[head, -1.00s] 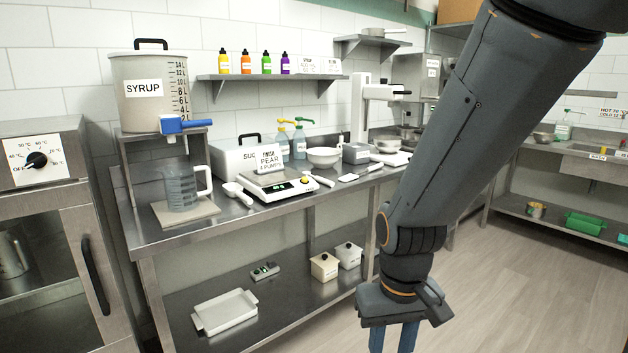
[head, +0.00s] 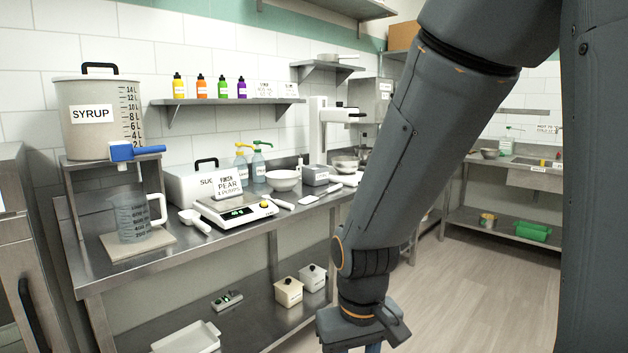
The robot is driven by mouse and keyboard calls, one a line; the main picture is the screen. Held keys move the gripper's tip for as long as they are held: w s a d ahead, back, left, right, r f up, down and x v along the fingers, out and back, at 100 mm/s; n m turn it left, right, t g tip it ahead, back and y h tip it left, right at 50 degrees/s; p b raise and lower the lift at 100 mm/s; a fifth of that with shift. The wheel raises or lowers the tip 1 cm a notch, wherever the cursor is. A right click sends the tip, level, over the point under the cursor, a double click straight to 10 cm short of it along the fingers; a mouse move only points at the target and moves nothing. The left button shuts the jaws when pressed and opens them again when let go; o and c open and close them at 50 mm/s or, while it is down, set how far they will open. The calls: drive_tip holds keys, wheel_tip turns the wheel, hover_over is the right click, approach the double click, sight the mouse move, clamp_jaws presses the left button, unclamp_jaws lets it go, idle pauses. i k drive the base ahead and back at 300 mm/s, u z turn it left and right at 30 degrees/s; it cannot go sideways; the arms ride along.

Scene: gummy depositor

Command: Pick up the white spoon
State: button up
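Several small white utensils lie on the steel counter (head: 150,262). A white scoop-like one (head: 196,221) lies left of the scale, with its handle toward the front edge. A slim white one (head: 283,204) lies just right of the scale, and another (head: 309,200) lies further right. I cannot tell at this size which of them is the white spoon. My gripper (head: 370,348) hangs pointing down at the bottom edge, in front of the counter and apart from the utensils. Its fingers are mostly cut off, so its opening is hidden.
A scale (head: 236,212) with a lit display, a measuring jug (head: 131,218), a white bowl (head: 283,180) and pump bottles (head: 259,166) crowd the counter. A syrup container (head: 98,118) stands on a raised stand. Floor (head: 475,285) at right is clear.

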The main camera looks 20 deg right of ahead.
sight(288, 205)
drive_tip(key=i, duration=1.8)
drive_tip(key=u, duration=0.3)
